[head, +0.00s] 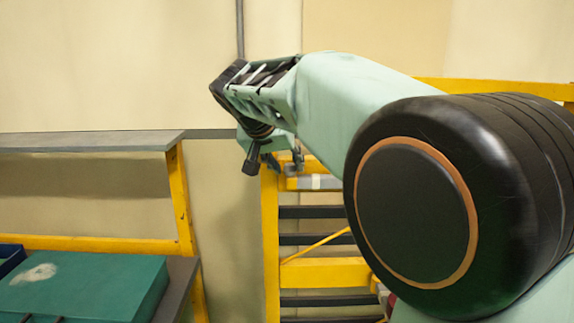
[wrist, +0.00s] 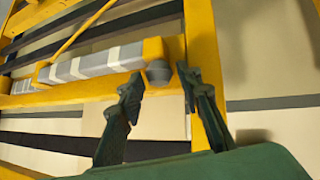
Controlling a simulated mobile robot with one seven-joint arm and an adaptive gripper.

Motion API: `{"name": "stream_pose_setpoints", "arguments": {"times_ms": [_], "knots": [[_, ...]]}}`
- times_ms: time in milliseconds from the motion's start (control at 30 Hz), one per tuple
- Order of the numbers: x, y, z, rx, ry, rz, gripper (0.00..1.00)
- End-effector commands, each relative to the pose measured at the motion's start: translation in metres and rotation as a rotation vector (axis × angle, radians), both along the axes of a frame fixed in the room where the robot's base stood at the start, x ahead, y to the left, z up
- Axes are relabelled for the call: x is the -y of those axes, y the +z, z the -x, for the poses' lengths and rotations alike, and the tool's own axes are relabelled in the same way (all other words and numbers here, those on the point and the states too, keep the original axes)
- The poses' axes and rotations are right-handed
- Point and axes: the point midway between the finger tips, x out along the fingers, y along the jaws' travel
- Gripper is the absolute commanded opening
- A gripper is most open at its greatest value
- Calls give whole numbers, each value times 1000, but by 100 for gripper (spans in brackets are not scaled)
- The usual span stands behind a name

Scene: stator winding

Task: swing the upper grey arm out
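The upper grey arm (wrist: 95,66) shows in the wrist view as a grey bar with pale bands, lying along the yellow frame. It has a yellow end block (wrist: 153,48) and a round grey knob (wrist: 158,73). My gripper (wrist: 159,80) is open, with its two dark fingers apart and the knob seen in the gap between them. I cannot tell whether either finger touches it. In the head view my gripper (head: 274,163) hangs at the frame's upper left corner, beside a short visible part of the grey arm (head: 318,182). My own arm hides the rest.
The yellow frame (head: 270,240) carries several dark horizontal bars (head: 315,240) and a thin yellow diagonal rod (head: 320,245). At left stands a yellow-framed bench with a grey top (head: 85,141). A green case (head: 85,287) lies in front of it.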

Motion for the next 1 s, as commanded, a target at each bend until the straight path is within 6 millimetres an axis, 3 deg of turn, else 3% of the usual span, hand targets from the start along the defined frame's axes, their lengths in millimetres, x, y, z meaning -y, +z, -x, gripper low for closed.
{"name": "stream_pose_setpoints", "arguments": {"times_ms": [400, 700, 1000], "knots": [[4, -8, -8, 0, 0, 0, 32], [4, -8, -8, 0, 0, 0, 2], [4, -8, -8, 0, 0, 0, 0]]}}
